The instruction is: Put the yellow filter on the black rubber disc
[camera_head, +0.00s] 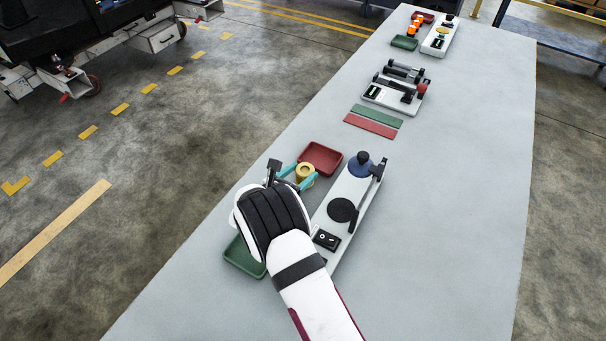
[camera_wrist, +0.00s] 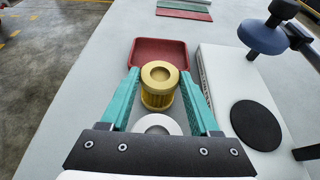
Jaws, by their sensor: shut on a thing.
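The yellow filter (camera_head: 305,170) is a short upright cylinder with a hole in its top. In the wrist view the filter (camera_wrist: 159,90) sits between my gripper's two teal fingers (camera_wrist: 160,77). My gripper (camera_head: 299,177) is shut on it, left of the white base. I cannot tell how far it is above the table. The black rubber disc (camera_head: 342,210) lies flat and bare on the white base, right of my gripper; it also shows in the wrist view (camera_wrist: 256,125).
A red tray (camera_head: 321,157) lies just beyond the filter, and a green tray (camera_head: 243,257) is partly behind my arm. A blue knob-like part (camera_head: 360,165) and a dark bar stand on the white base (camera_head: 345,187). The table's right side is clear.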

